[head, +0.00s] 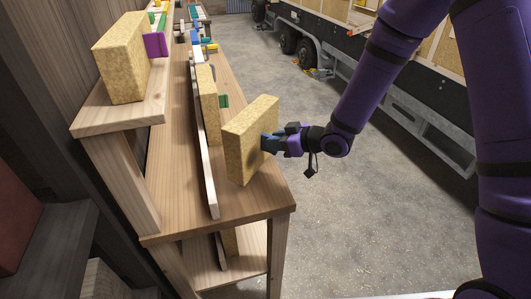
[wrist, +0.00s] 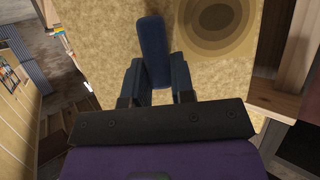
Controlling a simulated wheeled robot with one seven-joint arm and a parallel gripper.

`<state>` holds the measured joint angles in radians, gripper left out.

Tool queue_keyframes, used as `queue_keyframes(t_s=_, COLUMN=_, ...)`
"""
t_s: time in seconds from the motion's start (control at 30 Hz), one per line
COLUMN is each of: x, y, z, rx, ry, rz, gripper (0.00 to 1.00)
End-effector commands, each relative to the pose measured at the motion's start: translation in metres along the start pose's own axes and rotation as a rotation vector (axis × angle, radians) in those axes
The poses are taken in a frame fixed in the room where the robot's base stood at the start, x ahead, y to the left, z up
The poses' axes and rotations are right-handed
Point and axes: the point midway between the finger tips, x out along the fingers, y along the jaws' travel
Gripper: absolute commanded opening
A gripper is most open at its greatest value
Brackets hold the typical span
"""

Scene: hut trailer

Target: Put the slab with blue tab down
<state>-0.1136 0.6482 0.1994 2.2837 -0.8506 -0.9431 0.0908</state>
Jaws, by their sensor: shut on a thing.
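The slab with blue tab (head: 249,138) is a thick, yellowish speckled block. The blue tab (wrist: 153,40) runs down between the fingers of my gripper (wrist: 157,75).
A similar slab with a purple tab (head: 122,60) stands on the upper shelf (head: 122,110). Bare wood (head: 245,198) shows in front of the held slab. A trailer (head: 420,110) stands across the floor.

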Motion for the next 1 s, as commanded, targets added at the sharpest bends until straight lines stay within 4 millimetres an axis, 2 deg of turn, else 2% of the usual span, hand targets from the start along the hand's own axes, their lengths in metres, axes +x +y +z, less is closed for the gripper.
queue_keyframes(t_s=0.1, x=0.011, y=-0.018, z=-0.003, rx=0.000, ry=0.000, rz=-0.002, gripper=0.00)
queue_keyframes(t_s=0.23, x=0.017, y=-0.027, z=-0.004, rx=-0.001, ry=0.000, rz=0.000, gripper=0.00)
queue_keyframes(t_s=0.37, x=0.019, y=-0.029, z=0.000, rx=0.000, ry=-0.001, rz=0.000, gripper=0.00)
queue_keyframes(t_s=0.63, x=0.030, y=-0.029, z=0.027, rx=0.002, ry=-0.002, rz=0.001, gripper=0.00)
queue_keyframes(t_s=1.0, x=0.032, y=-0.028, z=0.031, rx=0.000, ry=0.000, rz=0.001, gripper=0.00)
